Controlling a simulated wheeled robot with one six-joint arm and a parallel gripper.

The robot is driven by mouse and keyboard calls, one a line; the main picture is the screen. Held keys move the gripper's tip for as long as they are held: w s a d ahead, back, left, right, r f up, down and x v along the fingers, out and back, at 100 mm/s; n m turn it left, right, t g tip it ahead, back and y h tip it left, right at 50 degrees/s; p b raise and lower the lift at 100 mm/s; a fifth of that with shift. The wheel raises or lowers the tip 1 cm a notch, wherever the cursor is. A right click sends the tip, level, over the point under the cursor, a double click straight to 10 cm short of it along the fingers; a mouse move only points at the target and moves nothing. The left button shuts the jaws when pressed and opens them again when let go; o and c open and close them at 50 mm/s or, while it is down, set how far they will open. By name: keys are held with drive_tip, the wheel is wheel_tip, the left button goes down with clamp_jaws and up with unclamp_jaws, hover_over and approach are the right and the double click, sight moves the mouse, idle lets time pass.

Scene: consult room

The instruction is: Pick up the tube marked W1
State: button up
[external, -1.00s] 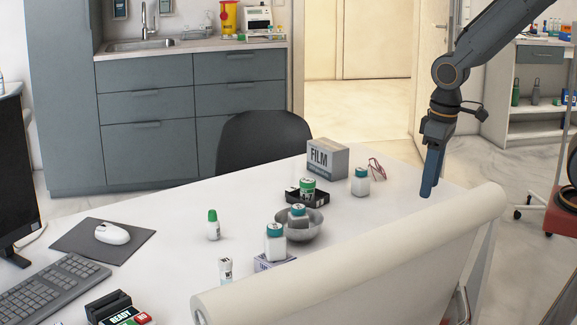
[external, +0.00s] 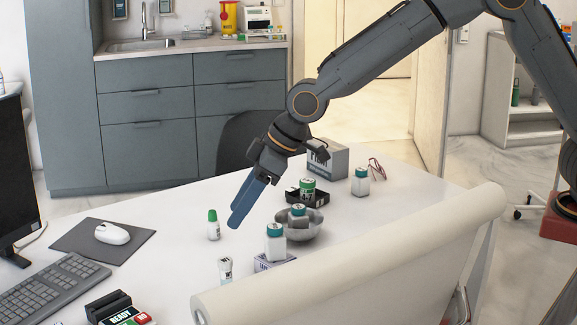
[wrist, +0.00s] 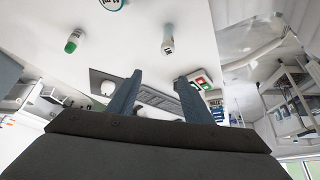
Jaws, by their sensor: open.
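A small white tube (external: 225,270) with dark marks stands on the white desk (external: 180,225) near the paper roll; its marking is too small to read surely as W1. It also shows in the wrist view (wrist: 167,40), beyond the fingertips. My gripper (external: 237,215) is open and empty, pointing down and left above the desk, apart from the tube and farther back. Its two blue fingers also show in the wrist view (wrist: 158,78) with a clear gap between them.
A green-capped bottle (external: 213,226) stands close to my fingertips. A teal-capped bottle (external: 275,245) is on a small box (external: 267,263) right of the tube. A metal bowl (external: 309,230) and black tray (external: 294,195) stand behind. The paper roll (external: 350,262) borders the front.

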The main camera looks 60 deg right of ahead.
sight(227, 260)
drive_tip(key=f, duration=0.3)
drive_tip(key=a+f, duration=0.1)
drive_tip(key=f, duration=0.2)
drive_tip(key=a+f, duration=0.1)
drive_tip(key=f, duration=0.2)
drive_tip(key=shift+w+a+f, duration=0.1)
drive_tip(key=shift+w+f, duration=0.2)
drive_tip(key=shift+w, duration=0.05)
drive_tip(key=shift+p+x, duration=0.9)
drive_tip(key=shift+x, duration=2.95)
drive_tip(key=shift+w, duration=0.1)
